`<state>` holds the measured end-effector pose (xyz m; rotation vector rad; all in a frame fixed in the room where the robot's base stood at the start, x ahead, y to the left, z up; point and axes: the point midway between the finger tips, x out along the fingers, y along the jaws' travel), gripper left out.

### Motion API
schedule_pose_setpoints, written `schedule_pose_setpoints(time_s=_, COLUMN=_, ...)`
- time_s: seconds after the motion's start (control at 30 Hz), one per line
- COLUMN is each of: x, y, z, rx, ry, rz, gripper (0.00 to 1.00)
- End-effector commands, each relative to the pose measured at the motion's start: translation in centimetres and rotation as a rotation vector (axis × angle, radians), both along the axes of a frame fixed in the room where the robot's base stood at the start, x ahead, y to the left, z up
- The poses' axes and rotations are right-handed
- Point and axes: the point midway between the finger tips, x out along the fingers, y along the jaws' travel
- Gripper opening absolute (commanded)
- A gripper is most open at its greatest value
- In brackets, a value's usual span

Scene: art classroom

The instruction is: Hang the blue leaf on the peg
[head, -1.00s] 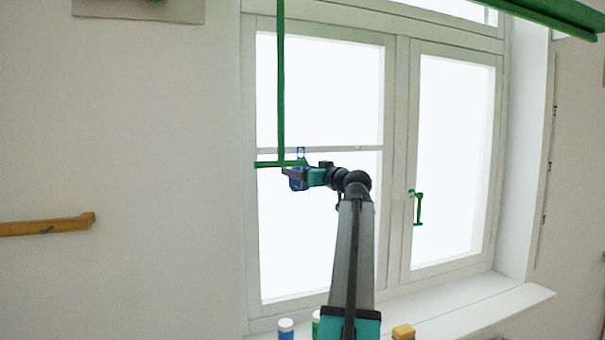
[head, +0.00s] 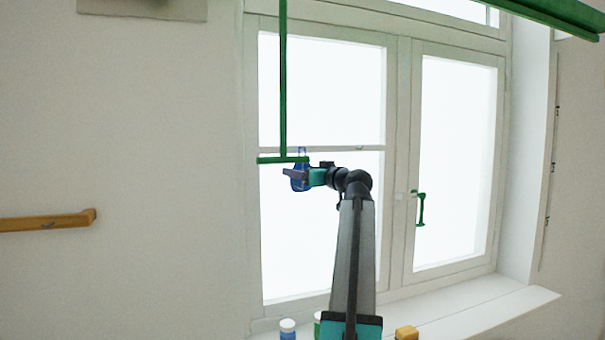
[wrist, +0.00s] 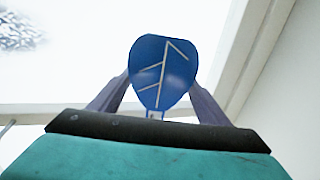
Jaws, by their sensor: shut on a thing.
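The blue leaf (head: 299,182) is held in my gripper (head: 296,174), its thin loop (head: 302,152) upright on top. In the wrist view the blue leaf (wrist: 163,70) shows pale vein lines and sits between the two fingers of my gripper (wrist: 163,84). The peg seems to be the green crossbar (head: 270,160) at the lower end of a hanging green rod (head: 283,80). The loop overlaps the right end of the crossbar in the head view. I cannot tell whether the loop is around the bar or in front of or behind it.
A bright window (head: 320,230) stands behind my arm, with a green handle (head: 420,208) at right. Below, the sill (head: 480,312) is near a blue-labelled white jar (head: 287,328) and a yellow block (head: 406,333). A wooden rail (head: 45,221) is on the left wall.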

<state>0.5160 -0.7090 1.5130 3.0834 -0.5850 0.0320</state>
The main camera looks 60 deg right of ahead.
Motion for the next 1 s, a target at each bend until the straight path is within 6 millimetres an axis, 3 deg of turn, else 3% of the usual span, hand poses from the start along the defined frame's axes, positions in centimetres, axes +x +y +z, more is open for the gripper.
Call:
schedule_pose_setpoints(time_s=0.23, x=0.0, y=0.0, z=0.0, rx=0.0, ry=0.0, rz=0.0, gripper=0.48)
schedule_pose_setpoints(time_s=0.27, x=0.0, y=0.0, z=0.0, rx=0.0, ry=0.0, rz=0.0, gripper=0.75)
schedule_pose_setpoints(time_s=0.37, x=0.0, y=0.0, z=0.0, rx=0.0, ry=0.0, rz=0.0, gripper=0.92)
schedule_pose_setpoints(time_s=0.77, x=-0.3, y=0.1, z=-0.1, rx=0.0, ry=0.0, rz=-0.001, gripper=0.92)
schedule_pose_setpoints(time_s=1.0, x=-2.1, y=0.8, z=-0.3, rx=-0.001, ry=0.0, rz=-0.002, gripper=0.92)
